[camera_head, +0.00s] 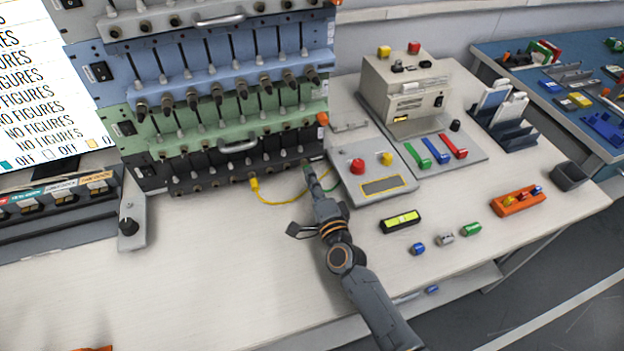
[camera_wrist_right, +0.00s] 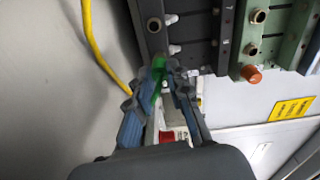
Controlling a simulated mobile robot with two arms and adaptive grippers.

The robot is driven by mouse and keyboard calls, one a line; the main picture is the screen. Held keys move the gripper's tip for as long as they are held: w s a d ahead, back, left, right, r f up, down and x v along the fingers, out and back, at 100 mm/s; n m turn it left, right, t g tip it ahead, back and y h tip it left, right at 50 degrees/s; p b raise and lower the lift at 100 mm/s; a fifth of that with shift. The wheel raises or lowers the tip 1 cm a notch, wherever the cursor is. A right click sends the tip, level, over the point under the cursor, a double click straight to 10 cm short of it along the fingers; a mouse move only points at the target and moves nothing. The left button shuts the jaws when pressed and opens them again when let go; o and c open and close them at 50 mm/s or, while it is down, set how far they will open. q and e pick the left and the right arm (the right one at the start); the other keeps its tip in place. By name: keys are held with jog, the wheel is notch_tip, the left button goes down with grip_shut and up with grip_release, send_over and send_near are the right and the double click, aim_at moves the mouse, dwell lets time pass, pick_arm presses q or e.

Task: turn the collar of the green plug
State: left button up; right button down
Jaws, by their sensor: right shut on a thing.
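The green plug (camera_wrist_right: 158,70) is at the dark bottom row of sockets of the rack. My right gripper (camera_wrist_right: 168,78) is shut on it in the right wrist view, with a finger on each side. In the head view my right gripper (camera_head: 309,172) reaches the right end of that row and mostly hides the plug. A bit of green cable (camera_head: 331,189) shows beside the gripper. I cannot tell how far the collar is turned. My left gripper is not in view.
A yellow plug (camera_head: 254,184) with a yellow cable (camera_head: 285,203) sits left of my right gripper. A grey control box with a red button (camera_head: 357,166) stands close on the right. The rack (camera_head: 215,145) rises behind. The table front left is clear.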

jog(key=c, duration=1.2)
grip_release()
jog(key=v, duration=1.2)
